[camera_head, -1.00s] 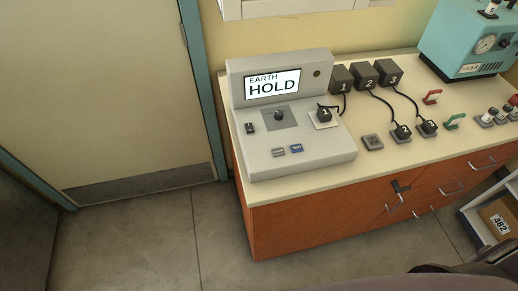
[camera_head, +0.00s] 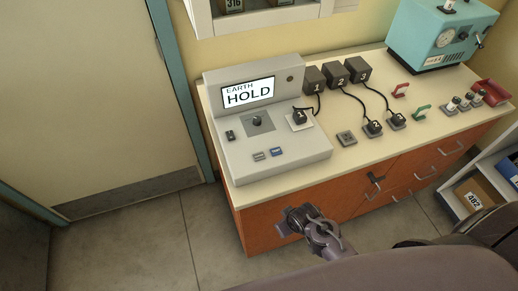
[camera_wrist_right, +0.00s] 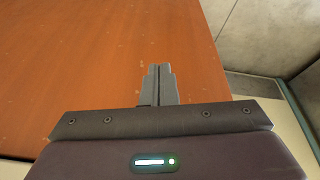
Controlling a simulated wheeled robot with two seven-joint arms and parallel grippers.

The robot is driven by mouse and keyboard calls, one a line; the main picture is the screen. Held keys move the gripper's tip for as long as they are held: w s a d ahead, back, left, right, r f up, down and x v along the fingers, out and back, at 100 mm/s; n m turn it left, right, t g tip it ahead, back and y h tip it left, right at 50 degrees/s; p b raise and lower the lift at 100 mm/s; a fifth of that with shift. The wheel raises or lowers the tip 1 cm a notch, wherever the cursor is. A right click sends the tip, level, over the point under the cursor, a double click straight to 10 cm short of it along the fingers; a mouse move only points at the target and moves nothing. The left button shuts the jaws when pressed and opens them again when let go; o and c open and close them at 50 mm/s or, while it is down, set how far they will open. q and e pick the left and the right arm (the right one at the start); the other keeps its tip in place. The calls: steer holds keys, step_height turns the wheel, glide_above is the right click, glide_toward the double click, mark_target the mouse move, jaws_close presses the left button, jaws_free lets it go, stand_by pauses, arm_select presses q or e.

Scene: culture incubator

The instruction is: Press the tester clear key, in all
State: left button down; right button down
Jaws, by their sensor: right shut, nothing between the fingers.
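The grey tester (camera_head: 290,165) stands on the left end of the counter, and its screen (camera_head: 248,93) reads "EARTH HOLD". On its sloped front are a grey key (camera_head: 259,156) and a blue key (camera_head: 277,152) side by side; their labels are too small to read now. A dial (camera_head: 257,121) and a small switch (camera_head: 230,135) sit above them. My right gripper (camera_head: 284,230) is low in front of the orange cabinet, below and apart from the tester. In the wrist view its fingers (camera_wrist_right: 160,70) are shut and empty before the orange panel. My left gripper is not in view.
Black plug blocks (camera_head: 336,72) with cords stand behind the counter's middle, and one plug (camera_head: 299,117) sits on the tester. Red (camera_head: 400,90) and green (camera_head: 421,112) handles and a teal machine (camera_head: 445,40) are to the right. The cabinet front has protruding drawer handles (camera_head: 425,172).

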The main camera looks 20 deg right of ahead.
mark_target(263, 157)
steer(key=w+a+r+n+t+p, duration=0.1)
steer(key=w+r, duration=0.1)
steer(key=r, duration=0.7)
steer(key=w+r+t+p, duration=0.1)
steer(key=w+r, duration=0.2)
steer(key=r, duration=0.6)
steer(key=w+a+r+n+t+y, duration=0.1)
steer(key=w+r+n, duration=0.1)
steer(key=w+a+r+n, duration=0.1)
steer(key=w+r+n, duration=0.1)
steer(key=w+r, duration=0.1)
steer(key=w+a+r+n+t+y+p, duration=0.1)
steer(key=w+r+n, duration=0.1)
steer(key=w, duration=0.1)
steer(key=shift+w+a+r+n+t+y, duration=0.15)
steer(key=shift+w+n+t+y, duration=0.1)
steer(key=shift+n+t+y, duration=0.05)
steer(key=w+r+n+y, duration=0.1)
steer(key=n, duration=0.1)
steer(key=r+n+g+y, duration=0.1)
steer(key=n, duration=0.1)
steer(key=w+d+r+n+y, duration=0.1)
steer(key=r+n, duration=0.1)
steer(key=shift+w+n+g+p, duration=0.3)
steer(key=shift+n, duration=0.1)
steer(key=shift+w+f, duration=0.1)
steer(key=shift+f, duration=0.05)
